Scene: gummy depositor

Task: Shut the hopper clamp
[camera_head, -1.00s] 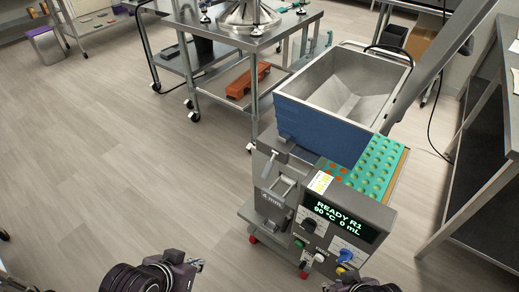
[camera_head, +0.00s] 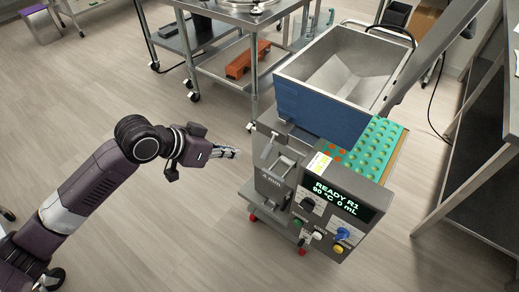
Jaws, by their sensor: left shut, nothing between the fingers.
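The gummy depositor stands right of centre, with a metal hopper (camera_head: 345,75) that has a blue front on top. On the machine's left side is a small metal clamp lever (camera_head: 268,146), tilted, above a bracket marked "4 mm" (camera_head: 271,182). I cannot tell from here how far the clamp is closed. My left gripper (camera_head: 235,152) is shut and empty. It points right, a little left of the clamp lever and apart from it. My right gripper is out of view.
A green mold tray (camera_head: 372,150) lies beside the hopper. The panel display (camera_head: 341,198) reads "READY R1, 90 °C, 0 mL", with knobs below. A steel cart (camera_head: 220,70) with an orange object (camera_head: 247,60) stands behind. Open floor lies to the left.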

